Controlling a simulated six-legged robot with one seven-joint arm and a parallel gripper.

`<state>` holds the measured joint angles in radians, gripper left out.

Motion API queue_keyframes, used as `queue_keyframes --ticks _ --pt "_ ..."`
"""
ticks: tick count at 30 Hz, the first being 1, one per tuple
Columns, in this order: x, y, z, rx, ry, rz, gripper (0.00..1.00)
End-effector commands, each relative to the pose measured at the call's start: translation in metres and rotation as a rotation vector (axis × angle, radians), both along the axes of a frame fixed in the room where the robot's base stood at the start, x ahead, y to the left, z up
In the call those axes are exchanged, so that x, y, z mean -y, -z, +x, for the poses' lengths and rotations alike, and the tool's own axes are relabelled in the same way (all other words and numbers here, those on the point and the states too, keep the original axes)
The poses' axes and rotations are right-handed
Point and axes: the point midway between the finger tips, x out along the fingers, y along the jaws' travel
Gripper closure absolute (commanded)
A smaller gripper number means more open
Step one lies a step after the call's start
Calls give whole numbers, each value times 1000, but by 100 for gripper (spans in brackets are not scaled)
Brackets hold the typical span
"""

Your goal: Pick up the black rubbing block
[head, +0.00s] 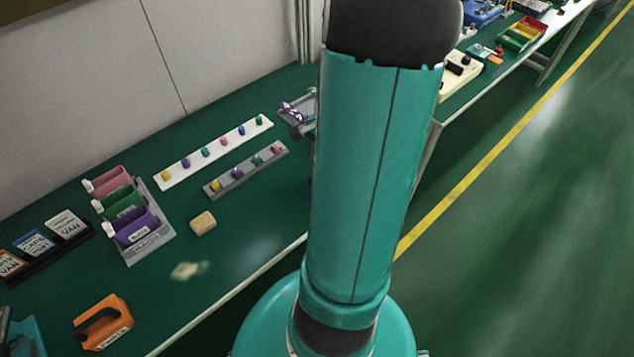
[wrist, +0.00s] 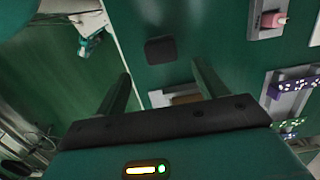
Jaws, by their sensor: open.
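The black rubbing block (wrist: 160,48) shows in the wrist view as a small dark block with rounded corners on the green bench top. It lies beyond the fingertips of my gripper (wrist: 161,72), and sideways it is between the two fingers. My gripper is open, with nothing between its fingers. The block does not touch either finger in this view. In the head view I cannot make out the block or my gripper; my arm covers the middle of the picture.
A tan-and-white item (wrist: 184,97) lies partly hidden behind my gripper. A grey strip with a pink piece (wrist: 272,20) and a purple patterned item (wrist: 290,84) are at right. In the head view, a tan block (head: 203,223) and an orange black-handled tool (head: 103,322) lie left.

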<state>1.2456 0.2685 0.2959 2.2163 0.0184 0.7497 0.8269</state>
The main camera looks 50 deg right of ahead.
Motion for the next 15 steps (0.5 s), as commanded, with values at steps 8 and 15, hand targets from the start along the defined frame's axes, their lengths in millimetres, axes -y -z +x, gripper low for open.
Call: queue_keyframes --ticks 8,15 --pt "-4 34 2 0 -2 1 29" --pt "-12 63 8 0 -6 4 29"
